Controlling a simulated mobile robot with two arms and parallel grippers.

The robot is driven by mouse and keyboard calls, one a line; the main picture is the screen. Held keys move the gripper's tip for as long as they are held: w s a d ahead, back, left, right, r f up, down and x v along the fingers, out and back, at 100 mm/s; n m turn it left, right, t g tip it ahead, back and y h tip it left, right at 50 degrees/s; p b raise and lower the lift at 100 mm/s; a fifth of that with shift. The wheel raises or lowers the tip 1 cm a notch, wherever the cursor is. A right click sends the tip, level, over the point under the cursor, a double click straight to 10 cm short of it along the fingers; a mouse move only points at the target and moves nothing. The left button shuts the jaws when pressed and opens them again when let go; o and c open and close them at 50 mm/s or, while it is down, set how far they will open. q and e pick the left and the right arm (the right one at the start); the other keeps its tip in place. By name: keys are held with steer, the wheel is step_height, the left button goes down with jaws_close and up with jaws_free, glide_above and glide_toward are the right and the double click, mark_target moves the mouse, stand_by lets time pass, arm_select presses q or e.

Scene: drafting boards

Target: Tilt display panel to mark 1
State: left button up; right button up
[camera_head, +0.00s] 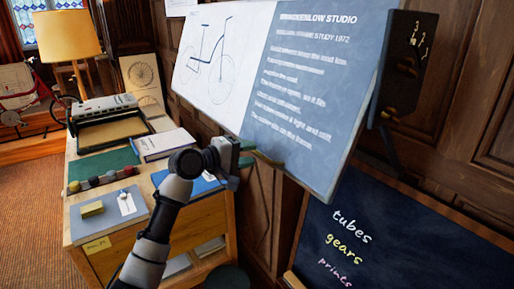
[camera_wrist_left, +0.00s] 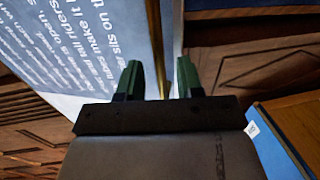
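The display panel (camera_head: 318,95) is a wide tilted board on the wall, with a bicycle drawing at its left and white text on blue at its right. A dark bracket (camera_head: 404,65) at its right end carries the marks 1, 2 and 3, with 1 lowest. My left gripper (camera_head: 240,163) is at the panel's lower edge. In the left wrist view its green fingers (camera_wrist_left: 159,80) are apart, with the panel's brass-trimmed edge (camera_wrist_left: 154,35) running between them. Contact cannot be told. My right gripper is out of view.
A wooden desk (camera_head: 215,222) at the left holds a lamp (camera_head: 68,38), books, a typewriter-like machine (camera_head: 103,108) and small items. A chalkboard (camera_head: 390,240) reading tubes, gears, prints leans below the panel. Carpet (camera_head: 30,215) lies free at the far left.

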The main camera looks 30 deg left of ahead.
arm_select(q)
steer(key=shift+x, duration=1.45)
steer(key=shift+c, duration=0.3)
jaws_close()
